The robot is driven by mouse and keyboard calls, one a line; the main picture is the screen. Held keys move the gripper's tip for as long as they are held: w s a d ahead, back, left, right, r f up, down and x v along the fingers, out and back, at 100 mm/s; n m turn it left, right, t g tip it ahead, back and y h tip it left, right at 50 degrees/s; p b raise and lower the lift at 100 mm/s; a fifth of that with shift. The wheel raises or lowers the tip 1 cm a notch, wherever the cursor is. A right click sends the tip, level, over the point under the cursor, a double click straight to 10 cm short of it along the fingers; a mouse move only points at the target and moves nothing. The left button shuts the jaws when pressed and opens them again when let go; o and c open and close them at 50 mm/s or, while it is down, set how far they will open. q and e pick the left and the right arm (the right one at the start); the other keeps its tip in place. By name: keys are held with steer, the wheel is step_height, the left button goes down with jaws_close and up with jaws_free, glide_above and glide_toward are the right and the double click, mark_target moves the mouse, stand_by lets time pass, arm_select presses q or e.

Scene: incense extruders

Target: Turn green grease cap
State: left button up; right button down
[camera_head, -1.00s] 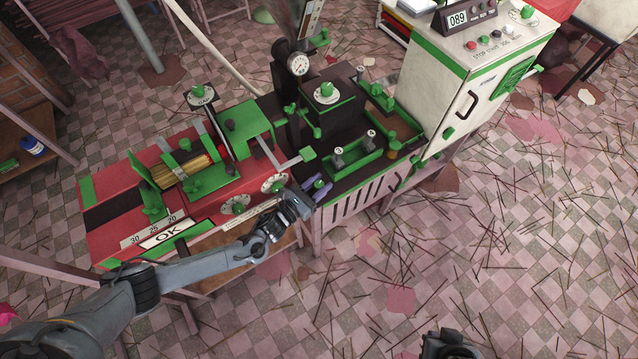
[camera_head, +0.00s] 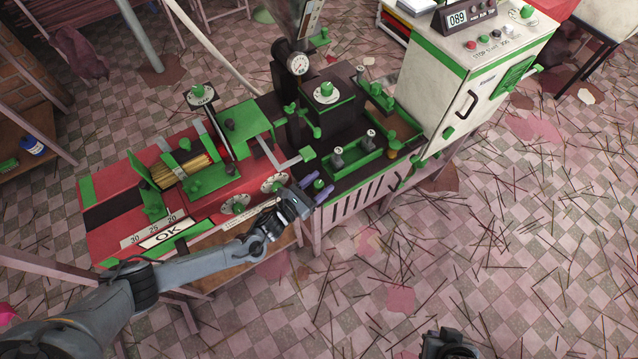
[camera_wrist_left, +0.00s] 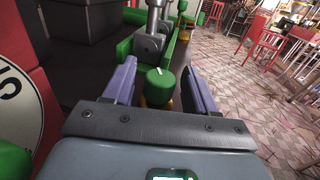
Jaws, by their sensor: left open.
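The green grease cap (camera_wrist_left: 159,86) is a small green cylinder with a white mark on top, seen in the left wrist view between my fingers. In the head view the cap (camera_head: 319,185) shows at the front edge of the dark part of the machine. My left gripper (camera_head: 313,191) is open, with one purple finger on each side of the cap. In the left wrist view its fingers (camera_wrist_left: 160,85) stand apart with gaps beside the cap. My right gripper does not show clearly; only a dark part of my right arm is at the bottom edge of the head view.
A green-edged tray with grey-topped posts (camera_head: 357,155) lies just behind the cap. A white control cabinet (camera_head: 450,95) stands at right. The floor in front is open, strewn with sticks.

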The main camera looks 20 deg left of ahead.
arm_select(q)
steer(key=p+v, duration=0.1)
steer(key=v, duration=0.9)
steer(key=shift+s+p, duration=0.25)
steer(key=shift+p, duration=0.15)
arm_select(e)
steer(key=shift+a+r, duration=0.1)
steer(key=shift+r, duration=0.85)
arm_select(q)
steer(key=shift+a, duration=0.15)
